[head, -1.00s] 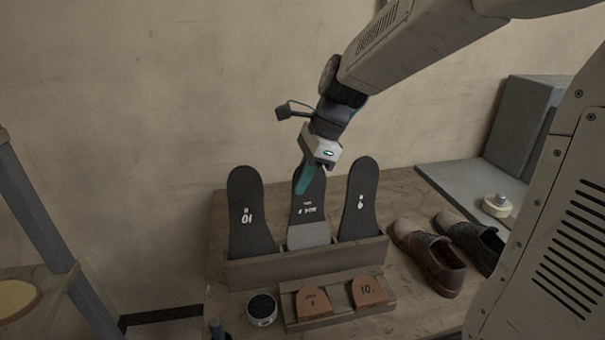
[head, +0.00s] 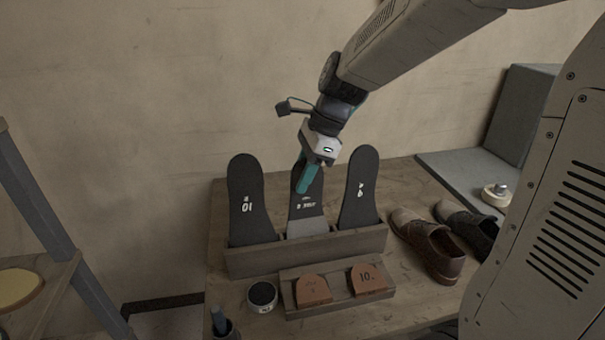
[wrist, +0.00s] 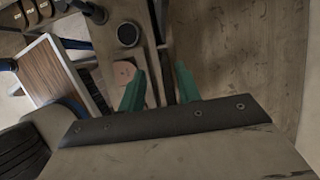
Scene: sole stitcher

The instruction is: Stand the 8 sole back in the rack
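The 8 sole (head: 308,210) is dark with a light grey patch low down and small white marking. It stands upright in the middle of the wooden rack (head: 307,254), between the 10 sole (head: 246,190) and another numbered sole (head: 355,205). My gripper (head: 306,179) is at the sole's upper part, with one teal finger in front of it and hiding some of it. In the wrist view the two fingers (wrist: 160,92) are apart, with a dark strip visible between them. I cannot tell whether either finger touches the sole.
A low tray (head: 340,302) with two tan heel blocks stands before the rack. A round tin (head: 262,296) is left of it. A brown shoe (head: 428,246) and a dark shoe (head: 470,229) sit right. A grey machine bed (head: 455,172) lies beyond them.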

